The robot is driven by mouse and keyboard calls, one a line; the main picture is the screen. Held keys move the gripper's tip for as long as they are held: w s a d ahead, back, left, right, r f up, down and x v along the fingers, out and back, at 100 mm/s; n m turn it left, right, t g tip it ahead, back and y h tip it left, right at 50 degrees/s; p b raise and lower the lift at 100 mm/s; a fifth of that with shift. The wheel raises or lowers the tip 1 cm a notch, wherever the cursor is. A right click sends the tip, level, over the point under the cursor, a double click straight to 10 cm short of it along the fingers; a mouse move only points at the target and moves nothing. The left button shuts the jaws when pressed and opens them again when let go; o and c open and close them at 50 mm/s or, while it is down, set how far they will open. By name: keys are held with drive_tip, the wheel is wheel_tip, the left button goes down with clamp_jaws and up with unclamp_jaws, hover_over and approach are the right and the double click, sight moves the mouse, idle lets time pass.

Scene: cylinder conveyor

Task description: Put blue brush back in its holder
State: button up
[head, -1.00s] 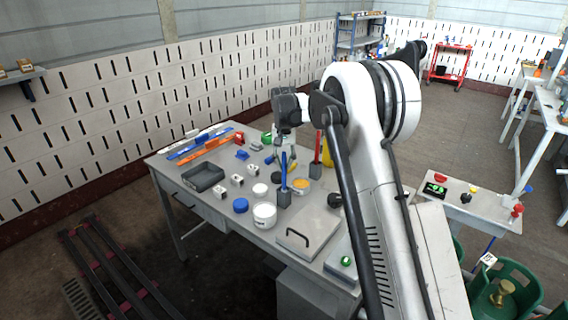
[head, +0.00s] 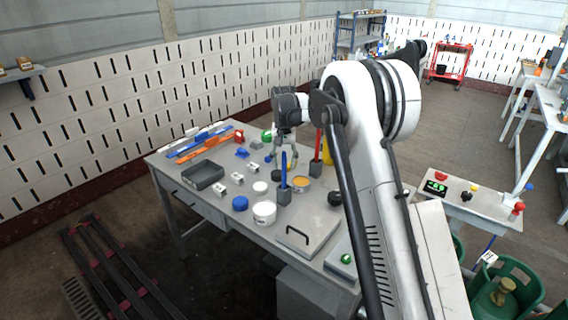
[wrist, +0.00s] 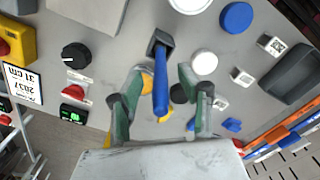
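The blue brush (head: 283,165) stands upright with its lower end in a small dark grey holder (head: 284,195) on the workbench. In the wrist view, its blue handle (wrist: 161,92) rises from the dark holder (wrist: 157,41) toward the camera. My gripper (head: 285,158) points down just behind the brush in the head view. In the wrist view, my gripper (wrist: 159,88) has its two green-padded fingers spread, with the handle showing between them in the picture. I cannot tell whether the handle is at finger depth. I see no contact with it.
A red brush (head: 318,146) stands in another holder close by on the right. A white tub (head: 264,212), a blue lid (head: 240,203) and an orange-filled dish (head: 301,184) surround the holder. A grey tray (head: 204,175) lies left, and a flat handled panel (head: 308,233) lies in front.

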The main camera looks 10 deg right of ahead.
wheel_tip(320, 180, up, 11)
drive_tip(key=shift+r, duration=0.2)
drive_tip(key=shift+s+r, duration=0.2)
drive_tip(key=shift+r, duration=0.3)
drive_tip(key=s+r+n+t, duration=0.1)
drive_tip(key=s+r, duration=0.2)
drive_tip(key=s, duration=0.5)
drive_tip(key=s+r+t+b, duration=0.1)
drive_tip(key=s+r, duration=0.3)
drive_tip(key=s, duration=0.4)
drive_tip(key=s+r+n+t, duration=0.1)
drive_tip(key=s+r+t, duration=0.15)
drive_tip(key=s, duration=0.55)
drive_tip(key=s+f+t, duration=0.1)
drive_tip(key=s+f, duration=0.2)
drive_tip(key=s, duration=0.4)
drive_tip(key=s+f, duration=0.4)
drive_tip(key=s, duration=0.4)
drive_tip(key=s+f+n+t+b, duration=0.1)
drive_tip(key=s+f, duration=0.2)
drive_tip(key=s, duration=0.5)
drive_tip(key=shift+s+f+t, duration=0.15)
drive_tip(key=shift+s+t, duration=0.05)
drive_tip(key=shift+t, duration=0.15)
drive_tip(key=shift+d, duration=0.1)
